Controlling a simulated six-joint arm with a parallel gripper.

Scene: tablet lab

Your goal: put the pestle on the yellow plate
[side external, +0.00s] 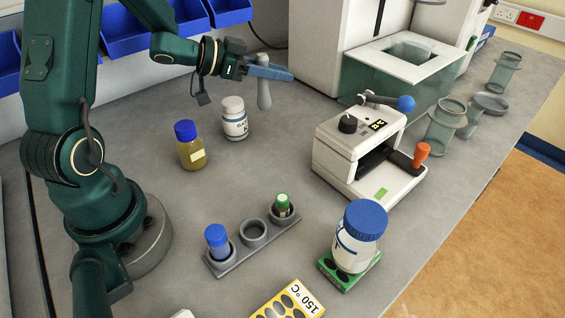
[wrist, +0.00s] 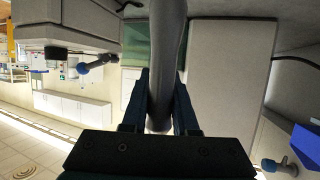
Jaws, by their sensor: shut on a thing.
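The pestle (side external: 264,96) is grey and hangs roughly upright with its rounded end down, above the bench at the back. My gripper (side external: 272,71) is shut on it near its upper part. In the wrist view the pestle (wrist: 167,45) stands between the two fingers of my gripper (wrist: 161,90), with one finger on each side. The yellow plate (side external: 262,311) lies at the front edge of the side view. It has several dark holes and a white "150 °C" label, and is partly cut off. It is well away from the pestle.
A grey rack (side external: 224,264) with vials, a blue-capped jar (side external: 354,240) on a green plate (side external: 350,279), and a white device (side external: 340,150) stand in front.

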